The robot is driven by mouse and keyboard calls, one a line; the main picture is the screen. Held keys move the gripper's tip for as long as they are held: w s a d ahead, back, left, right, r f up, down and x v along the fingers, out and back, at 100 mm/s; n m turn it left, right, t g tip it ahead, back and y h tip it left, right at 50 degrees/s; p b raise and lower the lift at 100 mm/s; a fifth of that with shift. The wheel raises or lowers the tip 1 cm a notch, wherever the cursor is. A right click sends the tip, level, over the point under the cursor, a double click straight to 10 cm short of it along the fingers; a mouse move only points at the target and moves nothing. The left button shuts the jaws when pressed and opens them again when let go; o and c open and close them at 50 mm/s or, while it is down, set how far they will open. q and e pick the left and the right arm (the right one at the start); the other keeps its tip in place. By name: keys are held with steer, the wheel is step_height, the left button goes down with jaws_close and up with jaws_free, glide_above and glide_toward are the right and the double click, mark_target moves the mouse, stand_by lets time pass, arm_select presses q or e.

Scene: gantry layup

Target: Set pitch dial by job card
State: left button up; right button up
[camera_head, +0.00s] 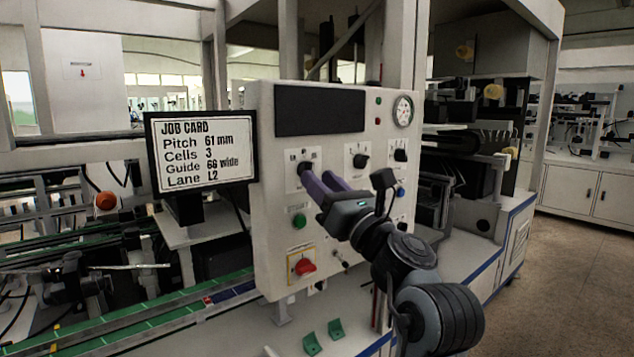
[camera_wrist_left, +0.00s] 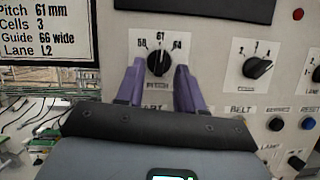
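The job card (camera_head: 202,152) is a screen left of the panel and reads Pitch 61 mm, Cells 3, Guide 66 wide, Lane L2. The black pitch dial (camera_wrist_left: 158,63) has marks 58, 61 and 64 above it. Its white pointer line looks nearly upright, towards 61. In the head view the dial (camera_head: 306,168) is partly hidden by my fingers. My left gripper (camera_wrist_left: 159,67) is open, with one purple finger on each side of the dial and a small gap showing beside the knob. In the head view it (camera_head: 320,176) reaches the panel. My right gripper is not in view.
Green-edged conveyor rails (camera_head: 150,318) run at lower left.

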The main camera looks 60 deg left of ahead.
arm_select(q)
steer(key=shift+x, duration=1.1)
jaws_close()
